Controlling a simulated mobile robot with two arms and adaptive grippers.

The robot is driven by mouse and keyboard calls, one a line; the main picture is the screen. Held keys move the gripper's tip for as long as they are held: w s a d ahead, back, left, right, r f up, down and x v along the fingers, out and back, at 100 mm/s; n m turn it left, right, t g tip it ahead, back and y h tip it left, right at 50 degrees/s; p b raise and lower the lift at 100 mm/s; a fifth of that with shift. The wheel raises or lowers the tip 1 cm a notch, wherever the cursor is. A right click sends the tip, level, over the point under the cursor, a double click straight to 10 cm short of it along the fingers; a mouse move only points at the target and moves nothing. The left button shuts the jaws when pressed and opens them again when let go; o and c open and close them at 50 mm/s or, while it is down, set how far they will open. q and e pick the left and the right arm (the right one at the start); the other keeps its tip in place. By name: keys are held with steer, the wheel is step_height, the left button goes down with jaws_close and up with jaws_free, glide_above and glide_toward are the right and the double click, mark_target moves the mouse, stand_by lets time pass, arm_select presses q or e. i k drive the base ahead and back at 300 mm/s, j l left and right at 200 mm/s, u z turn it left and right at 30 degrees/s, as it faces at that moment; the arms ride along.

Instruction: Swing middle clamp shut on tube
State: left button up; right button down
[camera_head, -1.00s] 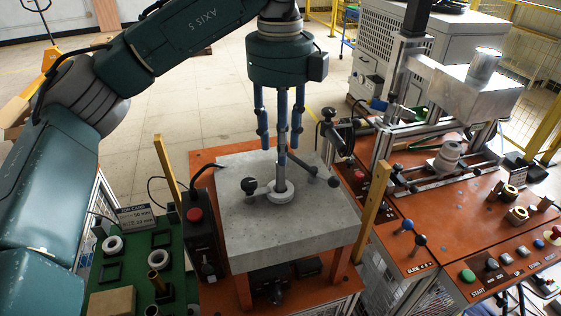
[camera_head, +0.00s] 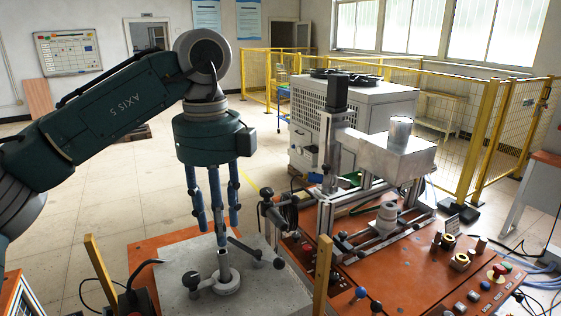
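My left gripper (camera_head: 213,218) hangs pointing down over the grey slab (camera_head: 185,255). Its blue fingers are spread apart and hold nothing that I can see. Just below the fingertips stands a short metal tube (camera_head: 224,264) in a round collar (camera_head: 225,284) on the slab. Black-knobbed arms surround it: one knob (camera_head: 190,280) is at left and a dark arm (camera_head: 245,248) slants off at right. I cannot tell which part is the middle clamp, or whether the fingers touch the tube top. My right gripper is not in view.
An orange machine bench (camera_head: 400,280) with buttons and a metal press column (camera_head: 328,165) stands at right. A black device (camera_head: 278,210) stands by the slab's right back edge. Yellow posts (camera_head: 322,275) flank the slab. A grey cabinet (camera_head: 375,105) and yellow fence are behind.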

mark_target(279, 263)
steer(key=k+l, duration=0.8)
